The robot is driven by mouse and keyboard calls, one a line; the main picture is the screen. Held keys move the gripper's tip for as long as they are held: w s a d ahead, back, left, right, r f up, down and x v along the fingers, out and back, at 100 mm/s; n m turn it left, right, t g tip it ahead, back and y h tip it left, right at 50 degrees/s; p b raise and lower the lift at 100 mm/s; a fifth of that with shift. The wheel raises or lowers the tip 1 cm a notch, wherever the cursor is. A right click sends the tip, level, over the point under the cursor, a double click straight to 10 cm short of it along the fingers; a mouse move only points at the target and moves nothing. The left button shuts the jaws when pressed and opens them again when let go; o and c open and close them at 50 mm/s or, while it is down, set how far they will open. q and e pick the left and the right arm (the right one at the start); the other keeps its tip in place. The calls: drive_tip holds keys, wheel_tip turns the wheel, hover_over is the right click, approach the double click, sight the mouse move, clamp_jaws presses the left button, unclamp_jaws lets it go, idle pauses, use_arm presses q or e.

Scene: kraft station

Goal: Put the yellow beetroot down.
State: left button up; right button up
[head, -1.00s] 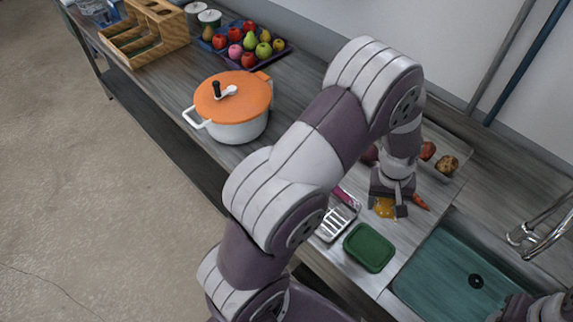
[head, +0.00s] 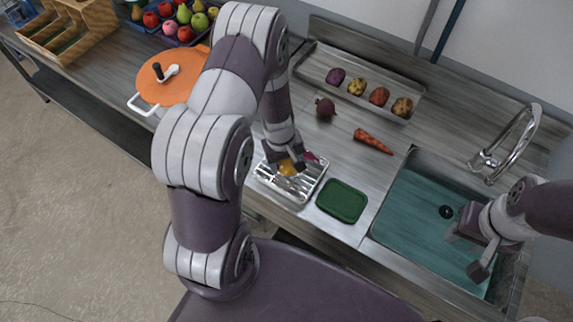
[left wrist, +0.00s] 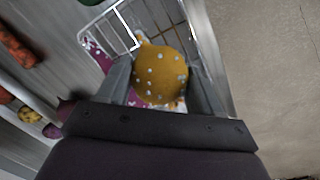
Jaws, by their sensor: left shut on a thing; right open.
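My left gripper (head: 286,166) is shut on the yellow beetroot (head: 288,169), over the wire rack (head: 302,190) on the counter. In the left wrist view the beetroot (left wrist: 160,75) is round, orange-yellow and pale-speckled, between the two fingers. The rack's wires (left wrist: 113,28) show beyond it. Whether the beetroot touches the rack is unclear. My right gripper (head: 470,252) is open and empty over the sink.
A green container (head: 342,201) sits right of the rack, before the teal sink (head: 413,215). A carrot (head: 373,141) and a dark red beetroot (head: 325,108) lie behind. A tray (head: 418,108) holds several root vegetables.

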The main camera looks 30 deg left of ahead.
use_arm(q)
drive_tip(key=shift+d+f, duration=0.2)
drive_tip(key=shift+f, duration=0.85)
drive_tip(key=shift+w+a, duration=0.1)
drive_tip(key=shift+a, duration=0.05)
drive_tip(key=shift+f, duration=0.15)
drive_tip(key=o, duration=0.7)
drive_tip(key=shift+f, duration=0.1)
drive_tip(key=o, duration=0.4)
